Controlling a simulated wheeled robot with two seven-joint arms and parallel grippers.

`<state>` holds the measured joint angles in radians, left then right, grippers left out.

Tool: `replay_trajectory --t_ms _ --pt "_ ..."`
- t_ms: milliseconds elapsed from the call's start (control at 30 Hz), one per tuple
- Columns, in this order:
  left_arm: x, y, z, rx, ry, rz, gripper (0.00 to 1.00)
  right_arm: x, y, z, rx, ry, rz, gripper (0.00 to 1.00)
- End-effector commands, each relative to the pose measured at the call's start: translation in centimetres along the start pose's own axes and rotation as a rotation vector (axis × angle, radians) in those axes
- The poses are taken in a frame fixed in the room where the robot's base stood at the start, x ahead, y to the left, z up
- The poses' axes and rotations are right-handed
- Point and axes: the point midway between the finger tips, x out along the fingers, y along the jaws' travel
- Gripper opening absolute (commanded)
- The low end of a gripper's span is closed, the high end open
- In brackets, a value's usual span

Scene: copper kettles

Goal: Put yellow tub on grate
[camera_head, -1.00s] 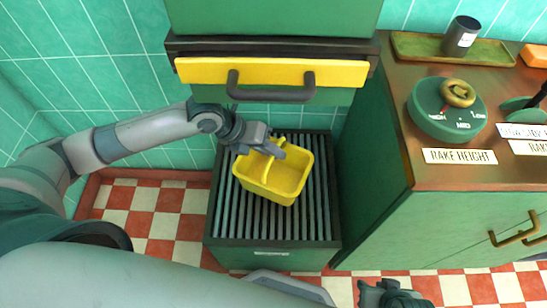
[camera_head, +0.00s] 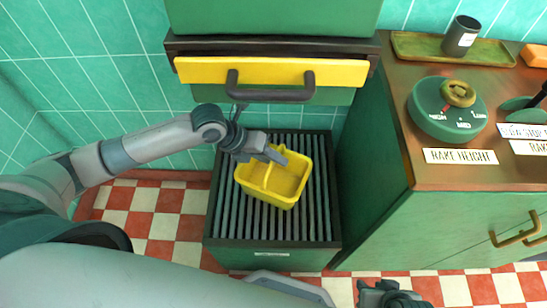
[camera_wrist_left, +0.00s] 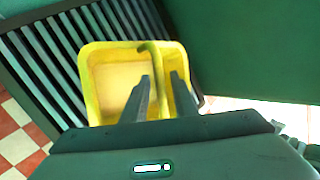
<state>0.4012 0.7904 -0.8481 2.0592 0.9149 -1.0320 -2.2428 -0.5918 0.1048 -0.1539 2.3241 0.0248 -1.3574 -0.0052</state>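The yellow tub (camera_head: 285,188) sits on the slatted grate (camera_head: 232,215), a little right of its middle and toward the back. A divider with a handle-like top splits the tub. My left gripper (camera_head: 276,155) is over the tub's back rim. In the left wrist view, the tub (camera_wrist_left: 112,80) lies under the fingers (camera_wrist_left: 160,90), which are spread apart with the divider showing between them. They do not appear to press on it. My right gripper (camera_head: 388,294) shows only partly at the bottom edge, its fingers unclear.
A yellow drawer front (camera_head: 205,70) with a dark handle overhangs the back of the grate. A green cabinet (camera_head: 400,225) with a brown top, a rake height knob (camera_head: 447,108) and a tray (camera_head: 415,46) with a dark cup stands to the right. The grate's front slats are bare.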

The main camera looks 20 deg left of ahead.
Motion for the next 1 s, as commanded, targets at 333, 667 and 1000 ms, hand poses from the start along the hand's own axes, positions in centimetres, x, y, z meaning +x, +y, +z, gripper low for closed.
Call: replay_trajectory --t_ms 333,667,1000 --pt "-0.1 0.0 0.1 0.0 -0.001 -0.001 0.29 0.0 0.0 0.0 -0.001 0.0 0.0 0.31" --pt "-2.9 0.0 0.2 0.002 -0.003 0.001 0.29 -0.2 0.1 0.1 -0.001 -0.007 0.003 0.31" --pt "-8.8 0.0 0.1 0.002 -0.003 0.001 0.29 -0.4 0.5 0.5 0.0 -0.035 0.012 0.31"
